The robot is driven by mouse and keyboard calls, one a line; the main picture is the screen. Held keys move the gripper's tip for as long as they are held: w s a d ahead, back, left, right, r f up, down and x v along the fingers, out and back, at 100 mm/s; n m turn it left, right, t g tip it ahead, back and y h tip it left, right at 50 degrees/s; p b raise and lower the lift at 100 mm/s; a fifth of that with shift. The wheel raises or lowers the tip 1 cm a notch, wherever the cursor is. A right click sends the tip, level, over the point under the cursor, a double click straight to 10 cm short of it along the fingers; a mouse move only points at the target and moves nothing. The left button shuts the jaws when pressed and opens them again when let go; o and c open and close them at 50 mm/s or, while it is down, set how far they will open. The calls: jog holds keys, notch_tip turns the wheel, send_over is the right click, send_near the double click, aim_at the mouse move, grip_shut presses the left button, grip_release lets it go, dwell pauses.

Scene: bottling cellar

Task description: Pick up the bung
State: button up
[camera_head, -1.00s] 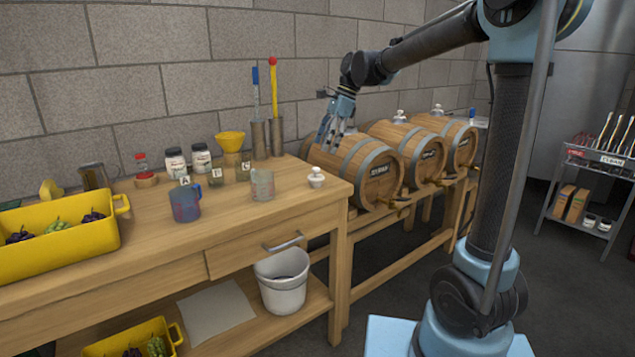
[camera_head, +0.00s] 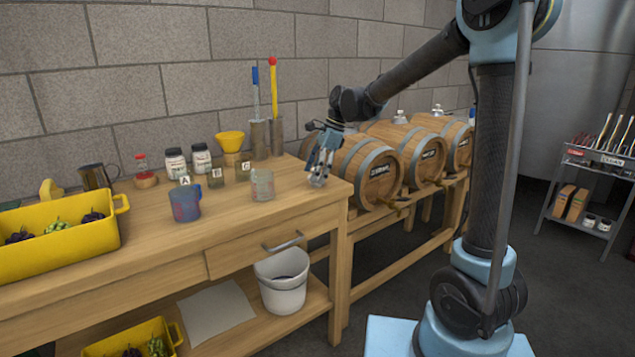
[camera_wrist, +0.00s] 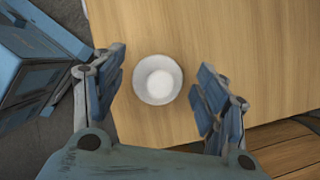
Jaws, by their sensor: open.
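The white bung (camera_wrist: 157,80) stands on the wooden bench top near its right end. In the wrist view it shows from above, with a round base and a paler knob, between my two open fingers. My gripper (camera_wrist: 160,95) is open and empty, with a finger on each side of the bung and visible room on both sides. In the head view my gripper (camera_head: 318,172) points down over the right end of the bench and largely hides the bung there.
Small labelled jars and a yellow funnel (camera_head: 230,141) stand behind. Several barrels (camera_head: 372,170) stand on a rack to the right. The bench edge is close by.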

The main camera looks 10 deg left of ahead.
jog(key=c, duration=1)
